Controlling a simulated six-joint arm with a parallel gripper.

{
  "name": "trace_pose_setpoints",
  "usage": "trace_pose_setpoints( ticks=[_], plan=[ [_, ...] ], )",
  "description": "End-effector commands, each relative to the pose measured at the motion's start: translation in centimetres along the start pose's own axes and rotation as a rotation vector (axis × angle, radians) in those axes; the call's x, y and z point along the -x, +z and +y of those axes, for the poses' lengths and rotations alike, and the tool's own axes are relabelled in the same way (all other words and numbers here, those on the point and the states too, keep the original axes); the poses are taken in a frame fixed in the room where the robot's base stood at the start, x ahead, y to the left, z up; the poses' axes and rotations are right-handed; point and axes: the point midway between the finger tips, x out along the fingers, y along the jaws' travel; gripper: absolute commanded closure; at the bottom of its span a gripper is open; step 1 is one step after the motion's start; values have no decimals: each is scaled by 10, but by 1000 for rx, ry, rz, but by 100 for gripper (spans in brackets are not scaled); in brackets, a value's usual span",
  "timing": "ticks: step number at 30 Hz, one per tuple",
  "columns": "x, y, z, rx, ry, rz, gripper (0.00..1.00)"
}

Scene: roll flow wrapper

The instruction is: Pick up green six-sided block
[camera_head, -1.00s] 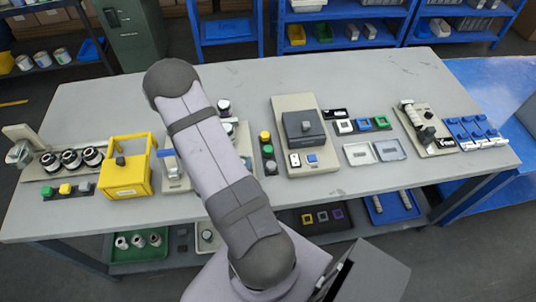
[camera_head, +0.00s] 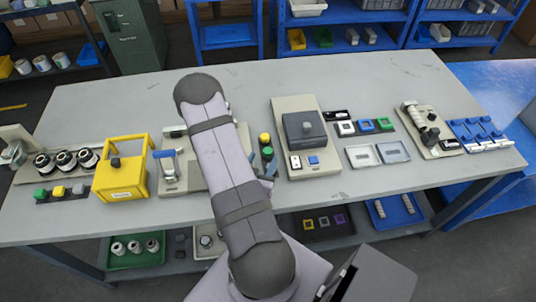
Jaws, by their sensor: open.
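Several green pieces are in view, and their exact shape is too small to tell. A small green piece (camera_head: 267,152) sits in a dark upright strip right of my arm, below a yellow piece (camera_head: 264,138). A green square piece (camera_head: 386,124) sits at the right end of a dark holder. Another green piece (camera_head: 39,193) is at the far left. My gripper (camera_head: 269,175) shows partly beside my forearm, low at the near end of the upright strip. It is open. My arm hides part of it, and contact with anything cannot be told.
A yellow caddy (camera_head: 121,181) and a grey press station (camera_head: 305,128) stand on the grey table (camera_head: 235,82). Two shallow trays (camera_head: 393,152) lie right of the press. Blue fixtures (camera_head: 477,134) are at the right end. The table's back is clear.

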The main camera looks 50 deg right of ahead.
Motion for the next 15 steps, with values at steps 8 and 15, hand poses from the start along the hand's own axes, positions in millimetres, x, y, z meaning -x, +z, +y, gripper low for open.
trace_pose_setpoints(
  ticks=[8,15],
  plan=[
    [-7,-2,1,1,2,-1,51],
    [-34,-4,4,-1,3,-1,51]
  ],
)
